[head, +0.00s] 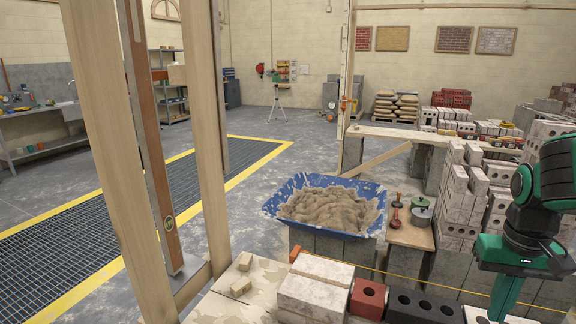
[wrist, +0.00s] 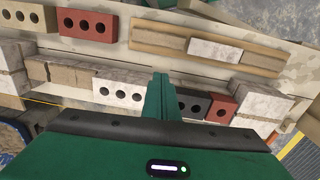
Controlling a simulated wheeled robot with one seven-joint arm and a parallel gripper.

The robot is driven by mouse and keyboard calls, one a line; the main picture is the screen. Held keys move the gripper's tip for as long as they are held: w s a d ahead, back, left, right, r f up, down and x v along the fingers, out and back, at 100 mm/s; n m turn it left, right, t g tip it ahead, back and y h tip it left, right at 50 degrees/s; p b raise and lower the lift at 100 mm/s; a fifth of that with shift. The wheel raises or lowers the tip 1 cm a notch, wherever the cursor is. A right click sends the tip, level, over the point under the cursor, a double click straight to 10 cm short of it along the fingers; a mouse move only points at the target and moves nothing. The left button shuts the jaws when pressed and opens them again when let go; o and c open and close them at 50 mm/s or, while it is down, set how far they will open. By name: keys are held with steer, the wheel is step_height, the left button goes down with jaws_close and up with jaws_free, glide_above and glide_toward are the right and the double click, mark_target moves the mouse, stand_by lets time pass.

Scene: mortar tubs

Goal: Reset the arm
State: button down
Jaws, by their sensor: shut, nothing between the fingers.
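My gripper (wrist: 160,95) shows in the wrist view with its two green fingers together, shut and empty. It points down over a row of bricks and blocks. In the head view my green and black arm comes in at the right edge, and the gripper's fingers (head: 503,296) reach down near the right end of the brick row, partly cut off by the frame's lower edge. I cannot tell from these frames how far the fingertips are above the bricks.
A blue tub (head: 268,207) of mortar stands on grey blocks. A yellow line (head: 400,283) runs along the brick row. Stacked bricks (head: 470,195) stand close behind my arm. Wooden posts (head: 208,130) rise at left. A red brick (head: 367,298) lies beside a dark block (head: 425,306).

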steer(key=s+m, duration=0.2)
steer(key=s, duration=0.9)
steer(key=shift+d+y, duration=0.3)
steer(key=shift+d, duration=0.15)
steer(key=shift+w, duration=0.1)
steer(key=shift+w+f, duration=0.25)
steer(key=shift+w, duration=0.35)
